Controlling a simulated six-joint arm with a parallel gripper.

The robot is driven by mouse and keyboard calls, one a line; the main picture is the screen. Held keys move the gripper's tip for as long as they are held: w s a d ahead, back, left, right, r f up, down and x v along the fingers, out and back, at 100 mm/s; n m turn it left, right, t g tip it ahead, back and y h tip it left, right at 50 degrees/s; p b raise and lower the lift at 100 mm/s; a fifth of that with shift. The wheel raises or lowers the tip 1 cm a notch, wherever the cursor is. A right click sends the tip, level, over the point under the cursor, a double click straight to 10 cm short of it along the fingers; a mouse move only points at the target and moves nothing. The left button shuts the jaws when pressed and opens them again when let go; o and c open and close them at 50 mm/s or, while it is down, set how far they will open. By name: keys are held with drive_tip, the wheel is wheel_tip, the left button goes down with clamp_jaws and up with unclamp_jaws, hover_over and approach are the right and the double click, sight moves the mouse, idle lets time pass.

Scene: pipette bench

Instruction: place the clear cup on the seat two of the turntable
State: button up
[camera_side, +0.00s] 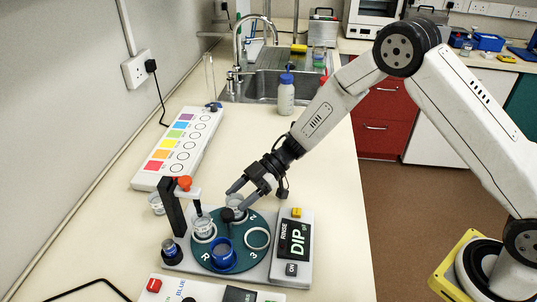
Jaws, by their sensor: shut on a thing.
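My gripper (243,188) is shut on a clear cup (237,202) at the back of the dark green turntable (239,262). The cup looks upright. I cannot tell whether its base touches the turntable or hangs just above it. The fingers hide part of its rim. The mark "2" (252,216) shows just right of the cup. An empty white-ringed seat (258,239) lies at the right, near the mark "3" (254,254). Another clear cup (204,225) sits at the left of the turntable, and a blue cup (223,256) at the front.
A dark post with an orange-topped arm (183,184) reaches over the turntable's left. A further clear cup (157,204) stands behind it. A color strip board (180,148) lies behind. Bench right of the panel is clear.

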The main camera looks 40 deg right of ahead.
drive_tip(key=shift+f, duration=0.2)
drive_tip(key=o, duration=1.3)
drive_tip(key=shift+c, duration=0.2)
drive_tip(key=shift+r, duration=0.2)
drive_tip(key=v, duration=1.2)
